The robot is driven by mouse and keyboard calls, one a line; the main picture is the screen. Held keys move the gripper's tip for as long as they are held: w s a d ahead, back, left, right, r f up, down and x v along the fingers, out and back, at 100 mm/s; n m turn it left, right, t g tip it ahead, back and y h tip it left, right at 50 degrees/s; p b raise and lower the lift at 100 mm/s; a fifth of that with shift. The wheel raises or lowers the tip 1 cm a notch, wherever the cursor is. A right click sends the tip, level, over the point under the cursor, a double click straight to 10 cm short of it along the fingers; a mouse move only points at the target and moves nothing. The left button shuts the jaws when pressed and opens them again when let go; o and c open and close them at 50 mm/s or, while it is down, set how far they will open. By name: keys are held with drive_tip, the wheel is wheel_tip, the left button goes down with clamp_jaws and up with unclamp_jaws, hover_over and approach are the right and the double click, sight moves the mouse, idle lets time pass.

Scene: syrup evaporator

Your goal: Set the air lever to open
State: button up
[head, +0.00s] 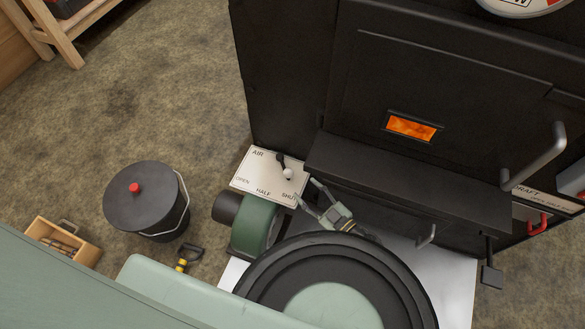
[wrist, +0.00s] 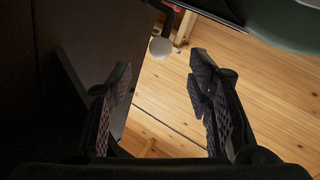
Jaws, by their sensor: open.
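The air lever (head: 281,160) is a short black arm with a pale round knob (head: 288,173), on a white plate (head: 262,176) marked AIR, OPEN, HALF and SHUT. The lever's knob end stands on the SHUT side, at the plate's right. The last letter of SHUT is hidden. My gripper (head: 308,193) is open and empty, just right of and below the knob in the head view. In the wrist view the knob (wrist: 160,46) shows between the two spread fingers (wrist: 159,75), near the top and apart from both fingers.
The black stove (head: 400,75) with a glowing window rises behind the plate, and its dark ledge (head: 410,180) lies right of my gripper. A green blower (head: 258,225) sits just below the plate. A lidded black bucket (head: 145,198) stands left on open floor.

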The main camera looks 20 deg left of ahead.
sight(288, 173)
drive_tip(key=p+x, duration=0.1)
drive_tip(key=x, duration=0.8)
drive_tip(key=shift+a, duration=0.25)
clamp_jaws()
idle(0.5)
